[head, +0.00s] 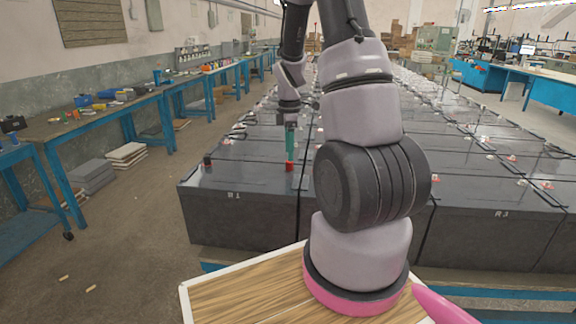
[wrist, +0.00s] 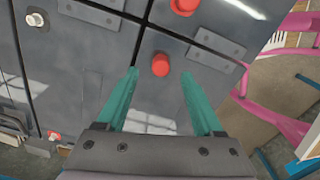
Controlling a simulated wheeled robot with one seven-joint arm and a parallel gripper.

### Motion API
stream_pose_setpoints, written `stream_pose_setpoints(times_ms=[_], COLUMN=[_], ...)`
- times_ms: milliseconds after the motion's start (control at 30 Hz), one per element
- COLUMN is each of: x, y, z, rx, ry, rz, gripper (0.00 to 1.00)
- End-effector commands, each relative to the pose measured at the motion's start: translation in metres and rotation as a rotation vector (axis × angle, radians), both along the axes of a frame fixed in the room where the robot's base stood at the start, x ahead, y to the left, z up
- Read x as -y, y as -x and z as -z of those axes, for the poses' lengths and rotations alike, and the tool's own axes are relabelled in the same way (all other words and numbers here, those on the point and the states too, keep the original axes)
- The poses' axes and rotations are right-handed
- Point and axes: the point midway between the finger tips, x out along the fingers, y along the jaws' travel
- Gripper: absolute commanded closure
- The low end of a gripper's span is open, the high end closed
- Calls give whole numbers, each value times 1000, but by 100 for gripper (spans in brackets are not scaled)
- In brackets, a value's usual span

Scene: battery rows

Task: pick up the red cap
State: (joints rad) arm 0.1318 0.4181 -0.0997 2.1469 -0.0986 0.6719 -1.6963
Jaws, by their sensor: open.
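A red cap (head: 289,167) stands on top of the front battery marked R1 (head: 235,182), near its right end. In the wrist view the red cap (wrist: 160,65) appears between the fingertips, toward the far end of the gap. My gripper (head: 290,152) points down above the cap, its teal fingers apart. In the wrist view my gripper (wrist: 160,73) is open, with nothing held between the fingers. A gap between fingertips and cap cannot be judged exactly. My own arm hides part of the battery rows in the head view.
Another red cap (wrist: 184,5) and a white cap (wrist: 36,20) sit on neighbouring batteries. A dark cap (head: 207,160) stands at the left end of the front battery. Blue workbenches (head: 110,110) line the left wall.

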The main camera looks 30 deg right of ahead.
Motion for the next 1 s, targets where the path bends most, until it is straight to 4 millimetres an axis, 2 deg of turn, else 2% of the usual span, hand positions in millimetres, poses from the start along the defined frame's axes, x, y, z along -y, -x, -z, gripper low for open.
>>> stream_pose_setpoints(times_ms=[200, 333, 533, 667, 700, 733, 1000], x=[-2, -2, -2, -2, -2, -2, -2], y=[1, 0, 0, 0, 0, 0, 0], z=[33, 41, 41, 41, 41, 41, 40], rx=[-4, -1, 0, 0, 0, 0, 0], ry=[0, 1, 0, 0, 0, 0, 0], rz=[-1, 0, 0, 0, 0, 0, 0], gripper=[31, 31, 31, 81, 96, 100, 100])
